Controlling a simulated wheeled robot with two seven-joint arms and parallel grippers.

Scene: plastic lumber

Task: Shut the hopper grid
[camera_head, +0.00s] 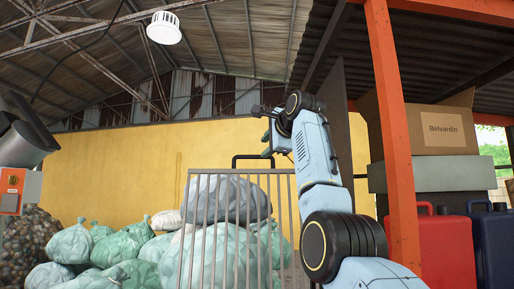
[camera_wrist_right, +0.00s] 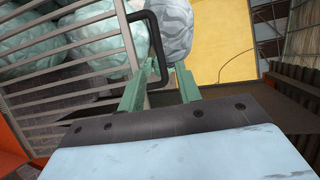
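The grey barred hopper grid (camera_head: 233,172) stands upright in the head view, in front of the bags. A black handle (camera_head: 236,158) rises from its top edge. In the right wrist view, the grid's bars (camera_wrist_right: 40,82) run across the left side, and the handle (camera_wrist_right: 150,15) loops down towards my fingers. My right gripper (camera_head: 269,154) is at the handle's right end. Its green fingers (camera_wrist_right: 166,66) are apart, with the handle's end seen between them; I cannot tell whether they touch it. My left gripper is out of view.
Several stuffed bags (camera_head: 75,243) are piled behind and left of the grid. An orange control box (camera_head: 14,190) is at the far left. An orange post (camera_head: 393,130) stands close to my right arm. Red (camera_head: 445,245) and blue (camera_head: 492,245) containers and a cardboard box (camera_head: 420,125) are beyond it.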

